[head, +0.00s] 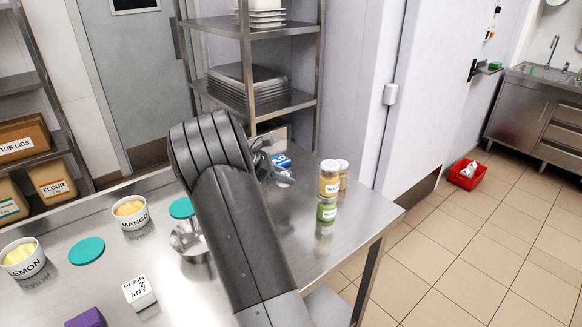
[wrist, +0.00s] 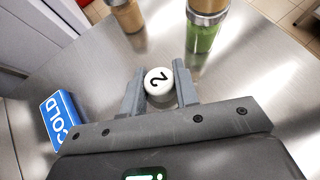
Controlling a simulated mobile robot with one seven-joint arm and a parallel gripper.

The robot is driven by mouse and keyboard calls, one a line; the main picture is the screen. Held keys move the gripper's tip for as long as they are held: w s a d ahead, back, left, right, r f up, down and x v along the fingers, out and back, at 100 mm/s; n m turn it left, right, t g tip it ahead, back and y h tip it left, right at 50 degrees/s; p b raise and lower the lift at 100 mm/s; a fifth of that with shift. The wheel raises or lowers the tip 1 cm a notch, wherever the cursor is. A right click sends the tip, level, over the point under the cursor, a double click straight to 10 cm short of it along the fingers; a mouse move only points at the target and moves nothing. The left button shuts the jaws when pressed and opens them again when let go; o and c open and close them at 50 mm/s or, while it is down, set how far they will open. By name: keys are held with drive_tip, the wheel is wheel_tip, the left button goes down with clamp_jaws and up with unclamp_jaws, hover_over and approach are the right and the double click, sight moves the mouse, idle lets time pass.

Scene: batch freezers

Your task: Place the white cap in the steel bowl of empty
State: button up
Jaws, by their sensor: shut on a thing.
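My gripper (wrist: 157,92) is shut on the white cap (wrist: 160,80), a small round white piece marked with a black 2, held between its two fingers above the steel table. In the head view my gripper is at the far right part of the table, and the cap (head: 285,179) shows just beyond my arm. A shiny steel bowl (head: 184,243) stands on the table left of my arm, which hides part of it. I cannot see clearly what is inside it.
Jars (head: 329,180), one green (head: 326,212), stand near the right edge. A blue COLD block (head: 282,161) lies beside my gripper. Teal discs (head: 87,251), a MANGO tub (head: 131,214), a LEMON tub (head: 23,260) and a white PLAIN block (head: 139,292) are at left.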

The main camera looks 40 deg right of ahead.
drive_tip(key=a+r+n+y, duration=0.25)
drive_tip(key=a+y, duration=0.45)
drive_tip(key=a, duration=0.7)
drive_tip(key=a+r+n+y, duration=0.25)
drive_tip(key=a+y, duration=0.45)
drive_tip(key=a, duration=0.8)
drive_tip(key=shift+m+t, duration=0.3)
drive_tip(key=shift+m, duration=0.2)
drive_tip(key=shift+s+d+f, duration=0.1)
drive_tip(key=shift+s+f, duration=0.05)
drive_tip(key=shift+f, duration=2.35)
drive_tip(key=shift+s+d+f, duration=0.1)
drive_tip(key=shift+f, duration=2.4)
drive_tip(key=o, duration=1)
drive_tip(key=shift+r, duration=0.1)
drive_tip(key=shift+r, duration=3.45)
